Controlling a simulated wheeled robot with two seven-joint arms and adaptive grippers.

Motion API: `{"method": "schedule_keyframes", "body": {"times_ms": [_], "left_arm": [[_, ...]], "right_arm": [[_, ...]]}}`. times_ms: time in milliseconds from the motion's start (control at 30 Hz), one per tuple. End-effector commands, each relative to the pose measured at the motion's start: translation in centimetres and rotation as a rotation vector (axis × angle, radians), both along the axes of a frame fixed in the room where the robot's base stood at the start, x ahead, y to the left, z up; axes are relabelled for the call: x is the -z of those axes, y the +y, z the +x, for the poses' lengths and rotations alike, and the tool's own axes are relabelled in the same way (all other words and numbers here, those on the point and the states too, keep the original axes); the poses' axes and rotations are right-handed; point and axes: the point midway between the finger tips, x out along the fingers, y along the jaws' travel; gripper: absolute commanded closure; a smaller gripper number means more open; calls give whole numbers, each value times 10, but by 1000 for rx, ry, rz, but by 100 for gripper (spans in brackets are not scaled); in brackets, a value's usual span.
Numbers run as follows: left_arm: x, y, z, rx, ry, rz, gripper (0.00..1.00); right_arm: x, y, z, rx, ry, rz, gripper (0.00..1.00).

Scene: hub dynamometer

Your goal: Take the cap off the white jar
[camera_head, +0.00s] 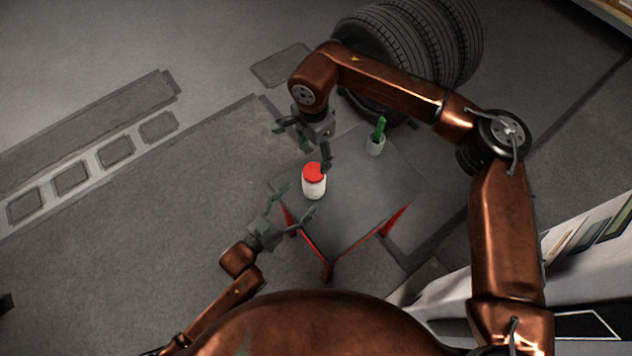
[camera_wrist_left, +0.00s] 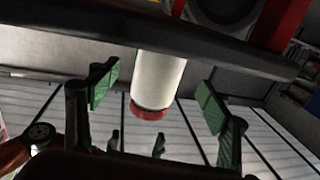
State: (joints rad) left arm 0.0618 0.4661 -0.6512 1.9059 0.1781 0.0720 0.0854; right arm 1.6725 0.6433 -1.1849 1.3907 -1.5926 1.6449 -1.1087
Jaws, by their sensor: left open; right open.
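The white jar (camera_head: 314,188) with its red cap (camera_head: 313,170) on stands upright on a small grey table (camera_head: 365,195). My left gripper (camera_head: 296,202) is open, in front of the jar and to its left. In the left wrist view the jar (camera_wrist_left: 158,80) appears upside down, between the green pads of my left gripper (camera_wrist_left: 158,82), with the red cap (camera_wrist_left: 150,113) lower in the picture.
A small white cup (camera_head: 375,147) holding a green item (camera_head: 380,128) stands on the table behind and right of the jar. Black tyres (camera_head: 400,45) stand at the back. A light board (camera_head: 575,250) is at the right. Open floor lies to the left.

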Motion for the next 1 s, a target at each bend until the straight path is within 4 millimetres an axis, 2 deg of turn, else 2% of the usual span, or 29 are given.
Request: {"method": "schedule_keyframes", "body": {"times_ms": [300,500,833,1000], "left_arm": [[-1,-33,35,0,0,-3,29],[-1,-45,49,0,1,-2,29],[0,-48,52,0,2,-2,29],[0,-48,52,0,2,-2,39]], "right_arm": [[0,1,0,1,2,4,41],[0,1,-1,1,1,5,41],[0,1,-1,1,2,6,41],[0,1,-1,1,2,6,41]]}}
